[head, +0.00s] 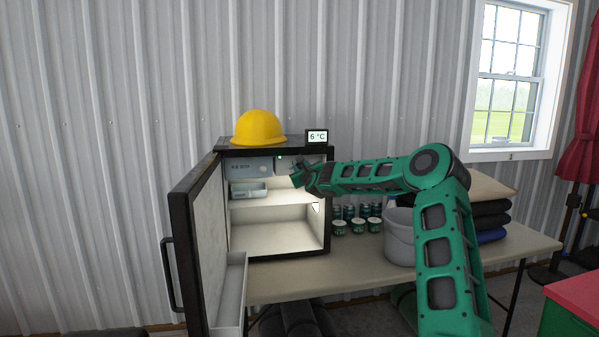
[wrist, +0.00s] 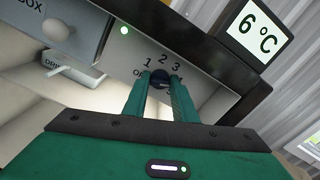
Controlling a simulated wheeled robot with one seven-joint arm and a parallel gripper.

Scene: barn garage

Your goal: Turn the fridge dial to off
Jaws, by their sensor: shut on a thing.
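The small fridge (head: 275,147) stands on a table with its door (head: 212,240) swung open to the left and its inside lit. The dark round dial (wrist: 160,76) shows in the wrist view on the fridge's upper control panel, with the numbers 1, 2 and 3 and part of "OFF" around it. My gripper (wrist: 160,84) is shut on the dial, one green finger on each side. Which mark the dial points to cannot be told. In the head view my gripper (head: 299,176) covers the dial. A green light (wrist: 124,31) is lit on the panel.
A display (head: 317,136) on the fridge top reads 6 °C, beside a yellow hard hat (head: 259,128). Several cans (head: 357,226) and a grey bucket (head: 399,240) stand right of the fridge, under my arm. The ice box (head: 251,167) is left of the dial.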

